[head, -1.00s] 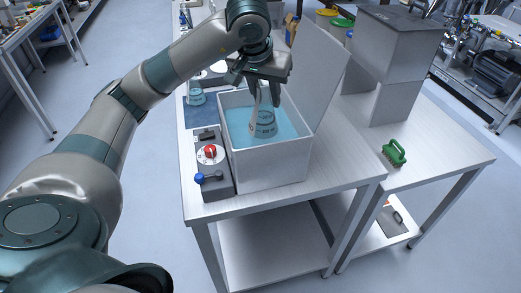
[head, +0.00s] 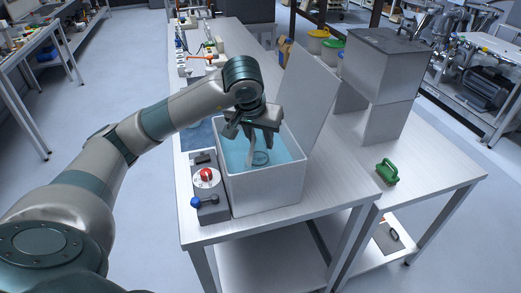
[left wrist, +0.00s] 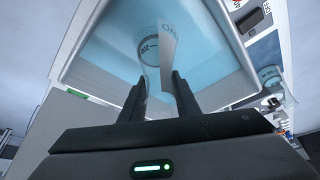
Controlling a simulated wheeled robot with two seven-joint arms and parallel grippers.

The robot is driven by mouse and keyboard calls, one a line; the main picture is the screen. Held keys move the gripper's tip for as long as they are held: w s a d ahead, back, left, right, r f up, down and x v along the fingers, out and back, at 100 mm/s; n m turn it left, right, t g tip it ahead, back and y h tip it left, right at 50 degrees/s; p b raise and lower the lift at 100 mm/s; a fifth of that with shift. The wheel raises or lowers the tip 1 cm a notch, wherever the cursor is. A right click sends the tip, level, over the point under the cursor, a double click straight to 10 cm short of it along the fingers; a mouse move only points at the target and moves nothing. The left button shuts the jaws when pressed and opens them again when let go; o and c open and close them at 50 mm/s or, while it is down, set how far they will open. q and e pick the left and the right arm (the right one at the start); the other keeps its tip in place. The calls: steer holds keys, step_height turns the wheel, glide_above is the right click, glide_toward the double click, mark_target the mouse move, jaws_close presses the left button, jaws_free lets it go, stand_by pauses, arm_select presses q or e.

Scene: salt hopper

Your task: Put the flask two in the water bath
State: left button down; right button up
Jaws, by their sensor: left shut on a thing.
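The water bath (head: 268,190) is a white open box of blue water on the bench, its lid raised behind. My left gripper (head: 255,140) points down into it, shut on the neck of a clear glass flask (head: 261,158). The flask is low in the bath, its lower part in the water; the gripper hides its top. In the left wrist view, the fingers (left wrist: 158,88) close around the neck of the flask (left wrist: 150,48), with a pale strip in front. Its number cannot be read. My right gripper is not in view.
A control box with a red knob (head: 206,174) and a blue knob stands left of the bath. Another flask (left wrist: 270,78) stands outside the bath in the left wrist view.

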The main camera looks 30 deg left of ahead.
mark_target(261, 151)
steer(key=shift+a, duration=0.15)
arm_select(q)
steer(key=shift+f, duration=0.55)
steer(key=shift+f+p, duration=0.6)
steer(key=shift+f, duration=0.85)
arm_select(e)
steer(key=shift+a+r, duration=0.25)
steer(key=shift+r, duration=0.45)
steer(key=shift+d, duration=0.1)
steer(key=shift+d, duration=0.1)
